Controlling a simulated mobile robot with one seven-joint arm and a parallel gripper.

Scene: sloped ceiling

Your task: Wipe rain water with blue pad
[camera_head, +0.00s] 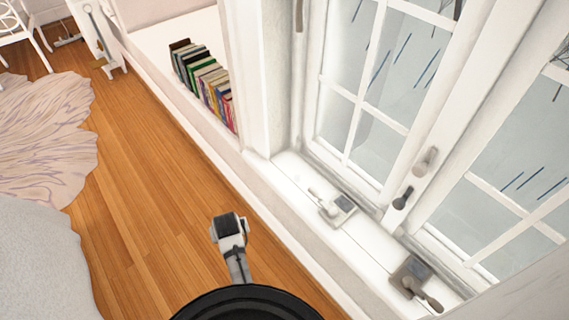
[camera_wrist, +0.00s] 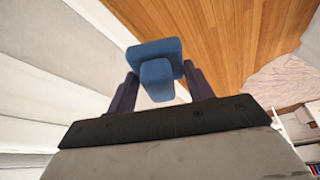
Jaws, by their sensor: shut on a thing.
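In the wrist view my gripper (camera_wrist: 162,84) is shut on the blue pad (camera_wrist: 152,50). The pad has a flat blue plate with a smaller block in front of it, and the dark fingers stand on both sides of that block. The pad is not visible in the head view, where only part of my arm shows above the floor. The white window sill (camera_head: 300,180) runs along the windows in the head view. I cannot make out rain water on the sill; blue rain streaks show on or behind the panes (camera_head: 395,60).
Two metal window fittings (camera_head: 338,208) (camera_head: 415,282) stick up from the sill. A row of books (camera_head: 205,82) stands in the recess at the upper left. The wooden floor (camera_head: 150,190) is clear between the wall and a rug (camera_head: 45,140).

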